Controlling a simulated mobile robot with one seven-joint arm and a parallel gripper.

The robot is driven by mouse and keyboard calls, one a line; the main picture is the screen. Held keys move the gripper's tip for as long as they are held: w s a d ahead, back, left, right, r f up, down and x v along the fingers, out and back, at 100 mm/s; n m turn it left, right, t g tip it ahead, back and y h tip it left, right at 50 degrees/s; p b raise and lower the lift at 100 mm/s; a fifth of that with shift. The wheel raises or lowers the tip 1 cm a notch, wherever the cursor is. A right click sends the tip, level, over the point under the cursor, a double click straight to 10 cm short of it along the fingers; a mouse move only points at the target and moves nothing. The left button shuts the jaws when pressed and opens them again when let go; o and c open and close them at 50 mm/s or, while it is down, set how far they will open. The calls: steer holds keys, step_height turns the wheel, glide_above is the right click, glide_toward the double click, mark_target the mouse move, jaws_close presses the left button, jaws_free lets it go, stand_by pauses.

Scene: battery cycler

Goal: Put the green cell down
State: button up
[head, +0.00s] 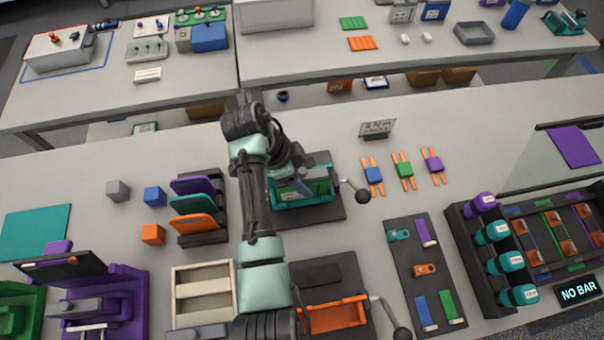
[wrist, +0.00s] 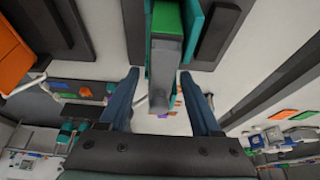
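A green cell (head: 405,170) with orange tabs lies flat on the table between a blue cell (head: 374,175) and a purple cell (head: 433,163). My gripper (wrist: 162,85) is open, its two blue fingers wide apart, and holds nothing I can see. It is over the teal fixture (head: 304,203), which stands on a dark base. In the wrist view a grey block shows between the fingers, with a green piece (wrist: 167,16) above it in the picture, set between teal walls. I cannot tell whether this green piece is a cell. My arm hides part of the fixture.
The teal fixture has a lever with a black knob (head: 362,196). An orange fixture (head: 336,316) stands nearer. A dark tray (head: 409,262) with coloured pieces and a rack of bottles (head: 464,240) are to the right. A small sign (head: 378,127) stands behind the cells.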

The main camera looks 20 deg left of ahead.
steer(key=shift+r, duration=0.25)
steer(key=shift+a+r, duration=0.2)
steer(key=shift+r, duration=0.1)
steer(key=p+v, duration=0.1)
steer(key=v, duration=0.9)
steer(key=shift+s+p, duration=0.1)
steer(key=shift+p, duration=0.3)
steer(key=shift+s+a+r+p, duration=0.15)
steer(key=shift+a+r+p, duration=0.05)
steer(key=shift+r+p, duration=0.35)
stand_by(0.8)
